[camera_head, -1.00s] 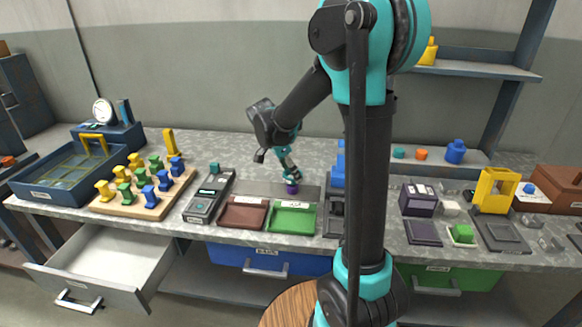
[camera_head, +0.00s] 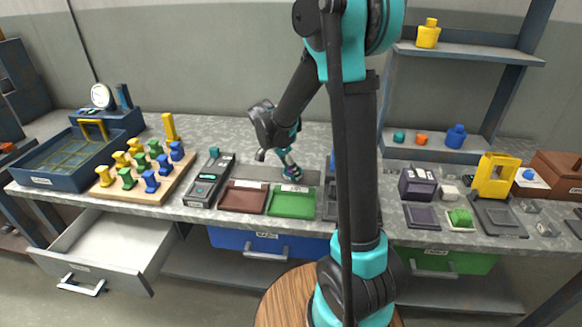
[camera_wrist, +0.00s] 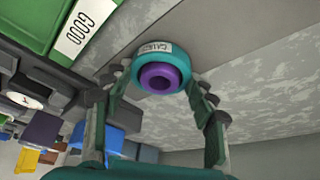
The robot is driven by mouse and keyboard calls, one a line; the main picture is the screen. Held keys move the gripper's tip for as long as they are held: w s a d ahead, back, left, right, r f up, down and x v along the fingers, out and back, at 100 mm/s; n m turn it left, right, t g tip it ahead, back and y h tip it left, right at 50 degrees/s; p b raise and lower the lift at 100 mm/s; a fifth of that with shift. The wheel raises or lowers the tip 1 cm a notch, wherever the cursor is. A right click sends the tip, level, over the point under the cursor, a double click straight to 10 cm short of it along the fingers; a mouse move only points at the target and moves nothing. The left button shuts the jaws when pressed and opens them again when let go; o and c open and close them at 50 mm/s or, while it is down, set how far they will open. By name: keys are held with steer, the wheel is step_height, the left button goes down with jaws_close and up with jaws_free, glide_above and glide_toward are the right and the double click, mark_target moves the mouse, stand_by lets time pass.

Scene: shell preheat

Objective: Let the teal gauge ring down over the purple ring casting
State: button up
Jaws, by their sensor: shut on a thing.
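The teal gauge ring (camera_wrist: 143,83) carries a pale label and sits between the two fingers of my gripper (camera_wrist: 160,73) in the wrist view. My gripper is shut on it. The purple ring casting (camera_wrist: 146,75) shows inside the teal ring's opening, with a dark hole in its middle. The teal ring surrounds it in this view, but I cannot tell how far down it sits. In the head view my gripper (camera_head: 292,174) is low over the grey strip behind the green tray. The rings are too small there to separate clearly.
The green tray (camera_head: 291,203) and brown tray (camera_head: 243,197) lie in front of my gripper. A grey device (camera_head: 209,181) stands left, beside a wooden board (camera_head: 146,203) of coloured pieces. A drawer (camera_head: 105,246) hangs open at lower left. Bare counter lies behind my gripper.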

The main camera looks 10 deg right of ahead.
stand_by(0.4)
steer(key=o, duration=1.3)
steer(key=v, duration=1.2)
steer(key=shift+s, duration=0.1)
